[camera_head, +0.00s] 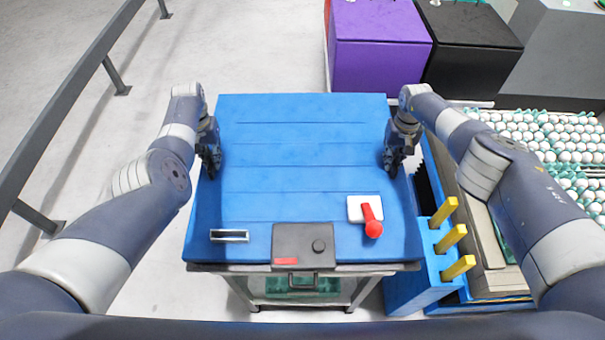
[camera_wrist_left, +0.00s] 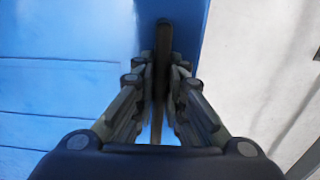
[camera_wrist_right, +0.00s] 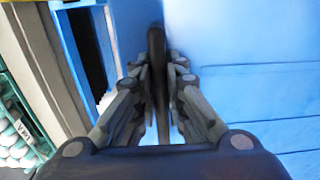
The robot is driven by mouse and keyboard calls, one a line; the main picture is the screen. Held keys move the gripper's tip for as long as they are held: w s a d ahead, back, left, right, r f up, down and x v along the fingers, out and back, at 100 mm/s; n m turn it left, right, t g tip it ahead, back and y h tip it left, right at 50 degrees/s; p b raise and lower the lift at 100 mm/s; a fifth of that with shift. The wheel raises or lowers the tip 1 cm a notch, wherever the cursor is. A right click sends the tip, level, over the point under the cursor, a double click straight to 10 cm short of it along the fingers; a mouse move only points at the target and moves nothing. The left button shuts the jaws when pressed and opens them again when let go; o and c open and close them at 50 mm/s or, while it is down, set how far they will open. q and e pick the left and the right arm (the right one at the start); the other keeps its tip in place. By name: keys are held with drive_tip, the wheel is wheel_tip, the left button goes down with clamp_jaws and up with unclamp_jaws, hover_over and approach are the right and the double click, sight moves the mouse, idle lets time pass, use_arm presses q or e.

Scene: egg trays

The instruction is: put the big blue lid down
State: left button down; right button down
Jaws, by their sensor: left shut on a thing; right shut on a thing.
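The big blue lid (camera_head: 300,165) fills the middle of the head view, looking level above a wheeled cart. My left gripper (camera_head: 212,163) is at its left edge, shut on a dark upright handle, which the left wrist view shows between the fingers (camera_wrist_left: 160,75). My right gripper (camera_head: 393,161) is at its right edge, shut on a similar dark handle, seen in the right wrist view (camera_wrist_right: 158,75). The cart (camera_head: 340,290) shows only at the front, below the lid. I cannot tell whether the lid touches it.
Near the front edge are a silver handle (camera_head: 229,236), a dark latch panel (camera_head: 303,245) and a red lever (camera_head: 371,218). A blue box with yellow pegs (camera_head: 450,238) stands close on the right. Egg trays (camera_head: 555,135) lie beyond. A purple box (camera_head: 375,45) stands behind; a rail (camera_head: 75,75) runs left.

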use_arm(q)
drive_tip(key=shift+f+b, duration=0.65)
use_arm(e)
drive_tip(key=shift+f, duration=0.65)
use_arm(q)
drive_tip(key=c, duration=2)
unclamp_jaws()
drive_tip(key=shift+f, duration=0.15)
use_arm(e)
drive_tip(key=c, duration=2)
unclamp_jaws()
drive_tip(key=shift+f, duration=0.1)
use_arm(q)
drive_tip(key=o, duration=0.3)
use_arm(e)
drive_tip(key=o, duration=0.3)
use_arm(q)
drive_tip(key=shift+o, duration=0.2)
drive_tip(key=shift+s+r, duration=0.15)
drive_tip(key=shift+r, duration=0.05)
use_arm(e)
drive_tip(key=shift+o, duration=0.2)
drive_tip(key=shift+s, duration=0.15)
